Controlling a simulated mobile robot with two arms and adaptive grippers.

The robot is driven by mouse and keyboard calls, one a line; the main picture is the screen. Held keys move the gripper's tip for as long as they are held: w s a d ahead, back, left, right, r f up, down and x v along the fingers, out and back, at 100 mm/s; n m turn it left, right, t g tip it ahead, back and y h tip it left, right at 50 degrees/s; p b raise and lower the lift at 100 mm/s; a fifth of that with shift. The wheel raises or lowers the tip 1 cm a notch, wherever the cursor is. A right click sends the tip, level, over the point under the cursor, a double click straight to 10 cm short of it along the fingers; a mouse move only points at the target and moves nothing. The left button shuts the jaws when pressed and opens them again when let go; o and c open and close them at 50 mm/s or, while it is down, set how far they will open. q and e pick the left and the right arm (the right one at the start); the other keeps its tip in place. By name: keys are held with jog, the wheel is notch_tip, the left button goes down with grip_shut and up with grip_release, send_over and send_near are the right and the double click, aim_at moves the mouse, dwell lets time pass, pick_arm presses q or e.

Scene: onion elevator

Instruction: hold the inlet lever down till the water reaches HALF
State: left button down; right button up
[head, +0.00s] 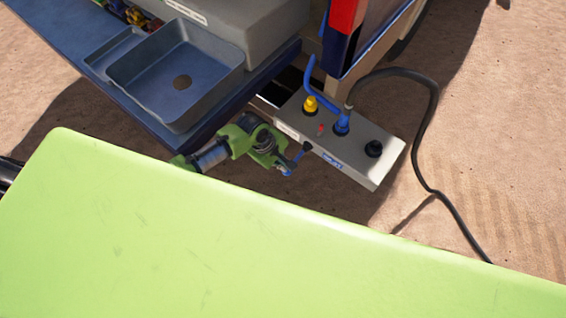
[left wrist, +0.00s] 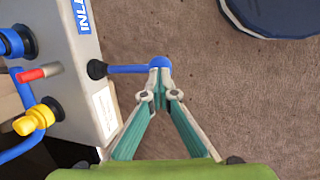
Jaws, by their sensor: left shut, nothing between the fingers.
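The inlet lever (left wrist: 130,69) is a short blue rod with a round blue end, sticking out from a black pivot on the grey valve box (left wrist: 75,60). In the head view the lever (head: 297,159) shows on the near side of the box (head: 365,168), left of the blue INLET label (head: 332,162). My left gripper (left wrist: 161,74) is shut, with its fingertips at the lever's round end. They look to be touching it or just beside it; I cannot tell which. The water level and any HALF mark are not in view. My right gripper is not in view.
The box top has a yellow knob (head: 311,104), a red pin (head: 321,129), a blue fitting (head: 342,123) with a blue pipe, and a black knob (head: 373,148). A dark hose (head: 435,110) curves right. A blue-grey basin (head: 125,70) stands left. Sandy ground is open at right.

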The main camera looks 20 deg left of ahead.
pick_arm(q)
notch_tip(320, 180, down, 7)
jog(key=t+h+b, duration=0.1)
jog(key=t+b, duration=0.3)
jog(key=shift+s+f+m+h, duration=0.2)
jog(key=shift+s+m+h, duration=0.1)
jog(key=shift+s+h, duration=0.1)
jog(key=shift+f, duration=0.1)
dwell(0.4)
jog(key=shift+s+d+f, duration=0.1)
jog(key=shift+s, duration=0.1)
dwell(1.8)
dwell(1.1)
jog(key=shift+w+r, duration=0.2)
jog(key=shift+w, duration=0.05)
dwell(2.4)
jog(key=shift+r, duration=0.1)
